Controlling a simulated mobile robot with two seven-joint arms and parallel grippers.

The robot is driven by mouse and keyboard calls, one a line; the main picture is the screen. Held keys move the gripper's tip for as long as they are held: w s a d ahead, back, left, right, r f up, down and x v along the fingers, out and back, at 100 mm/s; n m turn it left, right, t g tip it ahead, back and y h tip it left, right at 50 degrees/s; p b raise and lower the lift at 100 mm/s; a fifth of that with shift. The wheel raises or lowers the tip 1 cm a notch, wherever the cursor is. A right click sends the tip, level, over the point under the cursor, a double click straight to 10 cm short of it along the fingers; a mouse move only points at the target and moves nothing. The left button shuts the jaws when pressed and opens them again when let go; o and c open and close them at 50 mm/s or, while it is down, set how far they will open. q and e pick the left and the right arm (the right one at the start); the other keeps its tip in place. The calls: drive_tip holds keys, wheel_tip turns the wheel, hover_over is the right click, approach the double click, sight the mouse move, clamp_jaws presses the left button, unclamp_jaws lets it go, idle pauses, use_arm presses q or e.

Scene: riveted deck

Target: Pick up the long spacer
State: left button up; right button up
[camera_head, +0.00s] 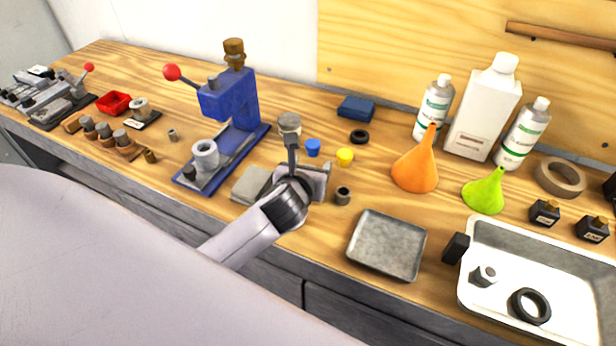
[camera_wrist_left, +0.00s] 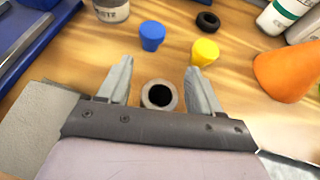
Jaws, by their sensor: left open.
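A dark grey hollow cylinder (camera_head: 343,196), which appears to be the long spacer, stands upright on the wooden bench, left of the grey square tray. In the left wrist view its round open top (camera_wrist_left: 159,95) shows between the two fingers. My left gripper (camera_head: 310,162) is open and empty, above the bench and to the left of the cylinder. In the left wrist view its fingers (camera_wrist_left: 158,68) are spread on either side of the cylinder in the picture; no contact shows. The cylinder's lower side is hidden there. My right gripper is not in view.
A blue cup (camera_head: 313,148) and a yellow cup (camera_head: 345,157) stand just behind. A grey square tray (camera_head: 364,261) lies to the right, a blue press (camera_head: 238,98) to the left. An orange funnel (camera_head: 415,172) and a white tray (camera_head: 478,300) are farther right.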

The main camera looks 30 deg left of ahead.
use_arm(q)
drive_tip(key=c, duration=1.2)
drive_tip(key=shift+r, duration=0.15)
